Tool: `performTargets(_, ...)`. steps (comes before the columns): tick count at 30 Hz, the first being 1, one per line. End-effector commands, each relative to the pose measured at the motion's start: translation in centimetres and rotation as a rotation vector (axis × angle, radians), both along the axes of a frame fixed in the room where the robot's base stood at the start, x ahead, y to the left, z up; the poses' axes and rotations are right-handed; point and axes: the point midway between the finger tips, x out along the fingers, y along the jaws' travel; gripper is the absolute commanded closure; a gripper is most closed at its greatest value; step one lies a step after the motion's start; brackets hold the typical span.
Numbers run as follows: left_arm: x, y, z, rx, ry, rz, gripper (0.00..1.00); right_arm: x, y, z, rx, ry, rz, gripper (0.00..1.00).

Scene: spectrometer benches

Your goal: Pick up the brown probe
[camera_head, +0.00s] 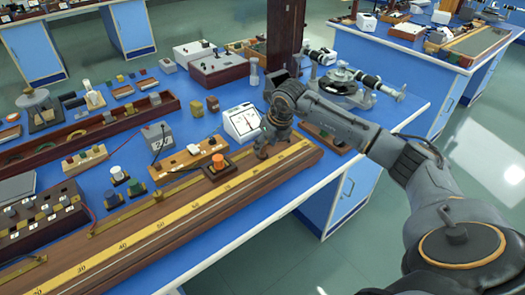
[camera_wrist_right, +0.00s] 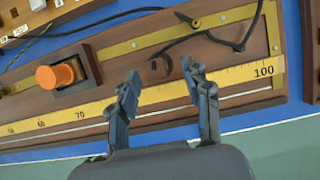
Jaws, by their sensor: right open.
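The brown probe (camera_wrist_right: 157,69) shows in the right wrist view as a small brown block with a dark cable, at the wooden metre bridge (camera_wrist_right: 110,80) near its 100 end. My right gripper (camera_wrist_right: 160,74) is open, with one finger to each side of the probe in the picture. No contact shows, and I cannot tell the height gap. In the head view my right gripper (camera_head: 272,147) is over the right end of the bridge (camera_head: 130,250), and the probe is not clear there. My left gripper is out of view.
An orange-knobbed block (camera_head: 218,164) stands left of the gripper, and a white meter (camera_head: 241,122) stands behind it. Dark cable (camera_wrist_right: 210,33) runs across the bridge. Several instruments crowd the blue bench (camera_head: 222,251); its front right strip is clear.

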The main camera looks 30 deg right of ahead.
Motion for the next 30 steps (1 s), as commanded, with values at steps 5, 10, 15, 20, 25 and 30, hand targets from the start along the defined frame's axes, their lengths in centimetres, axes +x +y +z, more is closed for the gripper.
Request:
performTargets(5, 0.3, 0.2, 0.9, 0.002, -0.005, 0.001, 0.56, 1.2, 0.4, -2.2, 0.002, 0.001, -0.001, 0.52)
performTargets(10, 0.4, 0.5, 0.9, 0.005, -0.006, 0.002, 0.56, 1.5, 0.4, -2.9, 0.001, 0.000, -0.001, 0.52)
performTargets(15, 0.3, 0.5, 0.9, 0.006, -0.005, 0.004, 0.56, 1.4, 0.4, -2.9, 0.001, 0.000, 0.000, 0.56)
performTargets(20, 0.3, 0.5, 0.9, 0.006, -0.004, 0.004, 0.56, 1.4, 0.4, -2.9, 0.001, 0.000, -0.001, 0.88)
performTargets(25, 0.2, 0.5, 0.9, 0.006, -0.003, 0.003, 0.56, 1.5, 0.4, -2.8, 0.001, -0.001, -0.001, 1.00)
performTargets(30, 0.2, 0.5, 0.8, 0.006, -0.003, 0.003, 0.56, 1.5, 0.4, -2.8, 0.001, -0.001, -0.001, 1.00)
